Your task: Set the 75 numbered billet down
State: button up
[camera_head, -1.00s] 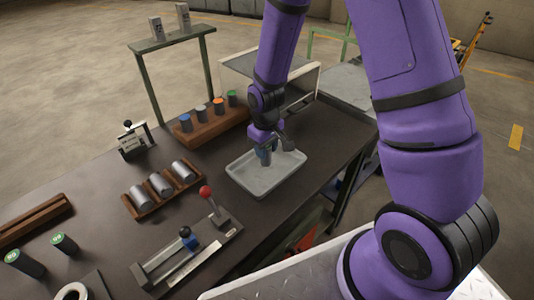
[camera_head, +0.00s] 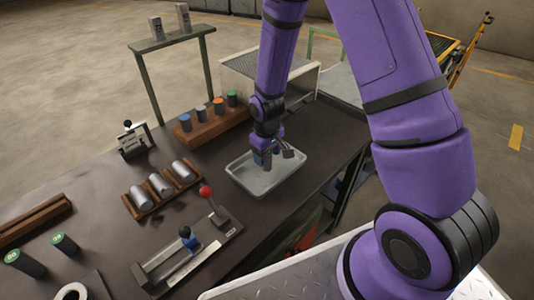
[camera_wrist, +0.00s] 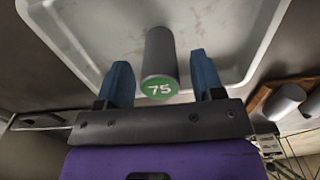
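The grey billet with a green end marked 75 (camera_wrist: 160,60) is between the two blue fingers of my gripper (camera_wrist: 161,82) in the wrist view. A gap shows on each side of it, so the fingers are open and apart from it. Its green end faces the wrist camera and its body reaches away toward the light grey tray (camera_wrist: 262,22). In the head view my gripper (camera_head: 270,156) is low over the far part of the same tray (camera_head: 248,186). There the billet is mostly hidden by the fingers, and I cannot tell exactly how its foot rests.
A wooden block with several coloured-top cylinders (camera_head: 212,123) stands behind the tray. A wooden rack of three grey cylinders (camera_head: 162,187) lies left. A red-knobbed lever fixture (camera_head: 190,255) is in front. Two green-topped billets (camera_head: 25,263) stand at far left. Table right of the tray is clear.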

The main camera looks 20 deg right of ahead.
jog(key=shift+r, duration=0.15)
jog(key=s+d+r+m+t, duration=0.15)
jog(key=s+r, duration=0.25)
jog(key=r, duration=1.1)
jog(key=s+d+r+m+t, duration=0.1)
jog(key=s+d+r, duration=0.25)
jog(key=r, duration=1.15)
jog(key=s+d+r+m+t, duration=0.1)
jog(key=s+r, duration=0.3)
jog(key=s, duration=0.4)
jog(key=s+r+m+t, duration=0.1)
jog(key=s+r, duration=0.4)
jog(key=s, duration=0.3)
jog(key=shift+s+d+t, duration=0.35)
jog(key=shift+s+d, duration=0.05)
jog(key=shift+r, duration=0.1)
jog(key=shift+c, duration=0.4)
